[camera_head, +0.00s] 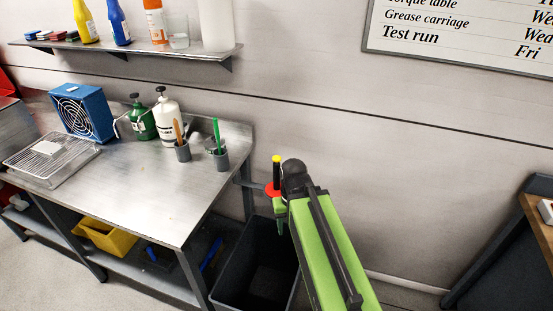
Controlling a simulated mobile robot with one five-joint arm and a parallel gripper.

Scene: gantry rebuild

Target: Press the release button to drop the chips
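A black upright handle with a yellow top (276,158) and a red disc (272,190) at its lower end stands beside the workbench's right end. The yellow top looks like the button. A grey bracket (250,185) reaches from the bench towards the disc. My green arm comes from the lower right, and my gripper (281,222) points down close to the handle, partly behind my black wrist. I cannot tell whether it touches the handle or how far its fingers are apart. A dark open bin (228,285) stands on the floor below. I see no chips clearly.
The metal workbench (160,200) carries a blue fan (82,112), a wire tray (50,160), green and white pump bottles and two grey cups. A shelf (130,46) hangs above.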

